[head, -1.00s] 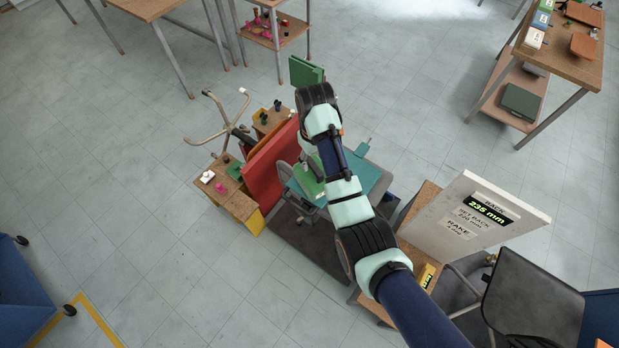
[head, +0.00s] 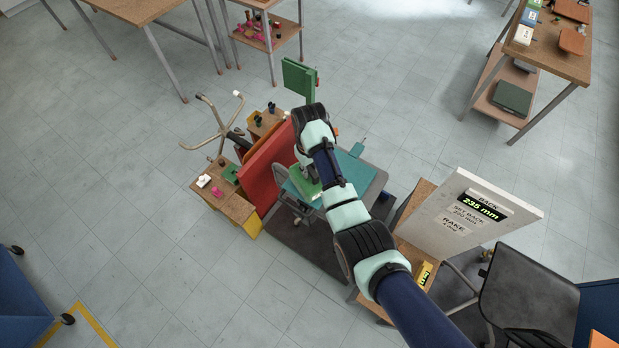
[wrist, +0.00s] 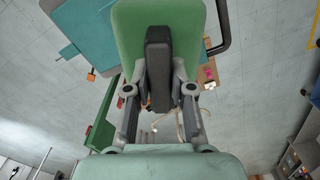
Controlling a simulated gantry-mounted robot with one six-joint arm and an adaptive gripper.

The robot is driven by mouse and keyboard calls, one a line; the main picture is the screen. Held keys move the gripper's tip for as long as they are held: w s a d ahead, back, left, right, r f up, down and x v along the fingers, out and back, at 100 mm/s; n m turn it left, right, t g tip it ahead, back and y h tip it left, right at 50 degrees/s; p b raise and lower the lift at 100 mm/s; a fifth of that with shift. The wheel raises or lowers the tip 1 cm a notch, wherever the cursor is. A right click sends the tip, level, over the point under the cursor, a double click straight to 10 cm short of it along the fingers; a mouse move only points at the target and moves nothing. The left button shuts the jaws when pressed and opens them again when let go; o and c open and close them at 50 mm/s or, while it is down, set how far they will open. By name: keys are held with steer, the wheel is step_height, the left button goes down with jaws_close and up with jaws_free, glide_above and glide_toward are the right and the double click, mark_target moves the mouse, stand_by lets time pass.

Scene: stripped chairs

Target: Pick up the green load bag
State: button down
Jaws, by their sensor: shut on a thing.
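The green load bag (wrist: 160,22) is a pale green, rounded pad-like shape at the top of the wrist view, with a dark upright grip (wrist: 158,68) in front of it. My gripper (wrist: 158,82) is shut on that dark grip, a finger on each side. In the head view part of the bag (head: 303,188) shows left of my arm, over the teal seat (head: 354,170) of a chair. My arm hides the rest of it and most of my gripper. I cannot tell whether the bag touches the seat.
A red panel (head: 266,168) stands close on the left, beside a wooden bench (head: 238,208) with small parts. A green panel (head: 299,78) on a post stands behind. A white sign board (head: 470,218) and a black chair (head: 528,298) are at right. Floor at lower left is clear.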

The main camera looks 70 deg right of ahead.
steer(key=shift+r+p, duration=0.8)
steer(key=shift+r, duration=4.4)
